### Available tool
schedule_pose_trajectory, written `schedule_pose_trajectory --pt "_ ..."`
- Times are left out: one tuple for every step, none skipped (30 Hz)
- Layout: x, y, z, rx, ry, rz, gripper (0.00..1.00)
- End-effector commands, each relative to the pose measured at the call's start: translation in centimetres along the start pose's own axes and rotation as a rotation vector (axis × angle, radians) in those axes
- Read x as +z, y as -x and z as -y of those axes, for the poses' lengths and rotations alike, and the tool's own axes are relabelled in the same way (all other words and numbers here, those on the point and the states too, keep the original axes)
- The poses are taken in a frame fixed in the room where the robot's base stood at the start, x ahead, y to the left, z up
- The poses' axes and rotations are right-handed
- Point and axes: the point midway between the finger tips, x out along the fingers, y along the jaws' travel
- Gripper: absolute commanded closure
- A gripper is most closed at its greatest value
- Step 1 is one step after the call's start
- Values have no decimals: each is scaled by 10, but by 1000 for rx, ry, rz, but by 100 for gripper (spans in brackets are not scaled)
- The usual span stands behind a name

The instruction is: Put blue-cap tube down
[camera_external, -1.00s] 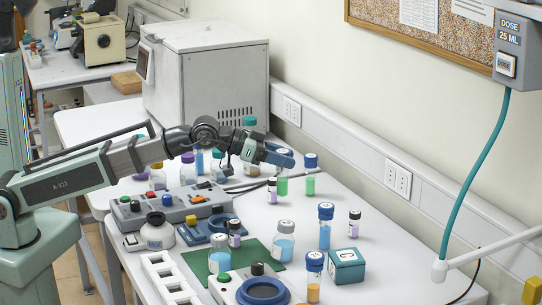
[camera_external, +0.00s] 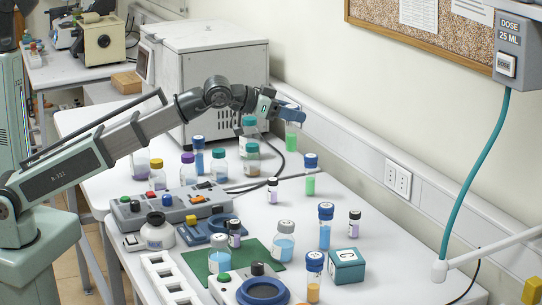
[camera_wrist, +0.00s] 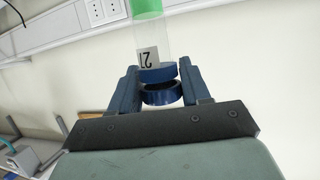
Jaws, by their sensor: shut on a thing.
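My gripper (camera_external: 289,113) is shut on the cap end of a blue-cap tube (camera_external: 291,138) with green liquid, held in the air above the back of the white table. In the wrist view the fingers (camera_wrist: 161,88) are on both sides of the blue cap, and the clear tube (camera_wrist: 150,43) shows a label and the green liquid. Another blue-cap tube (camera_external: 310,178) with green liquid stands on the table to the right and below the held one.
Other blue-cap tubes stand at left back (camera_external: 198,156), front right (camera_external: 325,232) and front (camera_external: 314,278). A teal-cap bottle (camera_external: 249,140) and small vials stand nearby. A white centrifuge-like box (camera_external: 210,75) and the wall are behind. The table's right side (camera_external: 400,240) is clear.

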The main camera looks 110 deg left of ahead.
Motion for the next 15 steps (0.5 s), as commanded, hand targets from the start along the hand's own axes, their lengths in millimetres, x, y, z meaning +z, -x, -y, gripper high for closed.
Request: schedule_pose_trajectory --pt "-2 -10 15 -41 13 1 84" --pt "-3 -16 24 -70 24 1 84" --pt "-4 -22 37 -108 38 0 84" --pt "-5 -27 48 -141 49 0 84" --pt "-6 -32 60 -176 62 1 84" --pt "-7 -39 77 -225 80 1 84" --pt "-8 -44 89 -261 93 0 84" --pt "-9 -49 102 -298 107 1 84" --pt "-10 -54 118 -349 125 1 84" --pt "-12 -58 131 -387 139 0 84" --pt "-12 -61 144 -426 153 0 84" --pt "-14 -65 161 -477 172 -1 84" --pt "-15 -68 174 -516 186 0 84" --pt "-16 -70 187 -556 201 0 84" --pt "-18 -74 205 -608 220 0 84"
